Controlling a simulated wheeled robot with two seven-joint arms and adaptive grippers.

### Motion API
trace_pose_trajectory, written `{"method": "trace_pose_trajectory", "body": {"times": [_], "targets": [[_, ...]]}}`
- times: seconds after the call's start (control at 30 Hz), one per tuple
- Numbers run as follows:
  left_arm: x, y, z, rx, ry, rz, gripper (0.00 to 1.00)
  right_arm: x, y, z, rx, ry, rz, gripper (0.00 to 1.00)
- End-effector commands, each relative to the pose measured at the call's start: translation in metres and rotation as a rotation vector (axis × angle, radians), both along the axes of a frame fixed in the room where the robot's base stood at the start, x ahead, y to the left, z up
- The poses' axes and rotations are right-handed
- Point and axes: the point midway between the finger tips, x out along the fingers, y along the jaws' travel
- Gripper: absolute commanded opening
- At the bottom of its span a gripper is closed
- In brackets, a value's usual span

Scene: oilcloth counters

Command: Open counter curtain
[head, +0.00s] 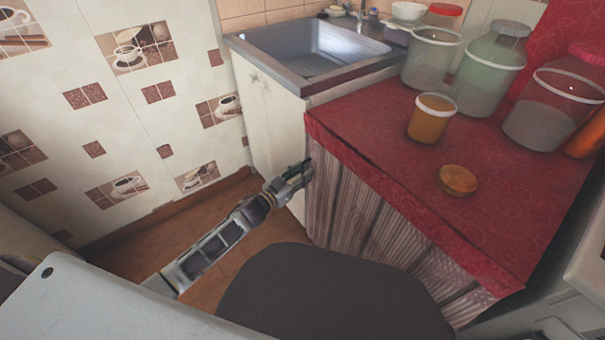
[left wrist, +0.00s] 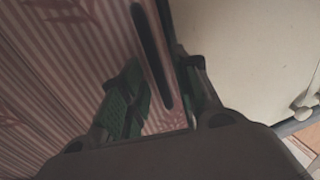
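The counter curtain (head: 362,215) is striped, greyish-pink cloth hanging below the red oilcloth counter top (head: 400,150). It looks closed across the front. My left gripper (head: 304,172) is at the curtain's left end, by the sink cabinet. In the left wrist view the curtain (left wrist: 60,60) fills the left side. The left gripper (left wrist: 165,98) shows its two green-padded fingers apart, with a dark upright bar (left wrist: 150,55) and a strip of curtain between them. I cannot tell whether either finger touches the cloth. My right gripper is not seen.
A white sink cabinet (head: 272,125) stands left of the curtain, with a metal sink (head: 310,55) on top. Glass jars (head: 490,65), an orange jar (head: 431,118) and a round lid (head: 458,180) stand on the counter. Wooden floor (head: 215,240) is free to the left.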

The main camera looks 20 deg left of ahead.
Motion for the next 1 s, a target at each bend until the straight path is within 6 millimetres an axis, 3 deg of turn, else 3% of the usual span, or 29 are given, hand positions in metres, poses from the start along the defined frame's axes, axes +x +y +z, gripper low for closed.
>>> {"method": "trace_pose_trajectory", "body": {"times": [0.53, 0.8, 1.0], "targets": [[0.0079, -0.0035, 0.0003, 0.000, 0.000, 0.001, 0.32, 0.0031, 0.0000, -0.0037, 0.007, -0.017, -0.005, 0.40], [0.0077, -0.0036, 0.0003, 0.000, 0.000, 0.001, 0.00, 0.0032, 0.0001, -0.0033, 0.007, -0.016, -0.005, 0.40], [0.0077, -0.0036, 0.0003, 0.000, 0.000, 0.001, 0.00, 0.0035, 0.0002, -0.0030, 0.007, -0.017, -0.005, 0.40]]}}
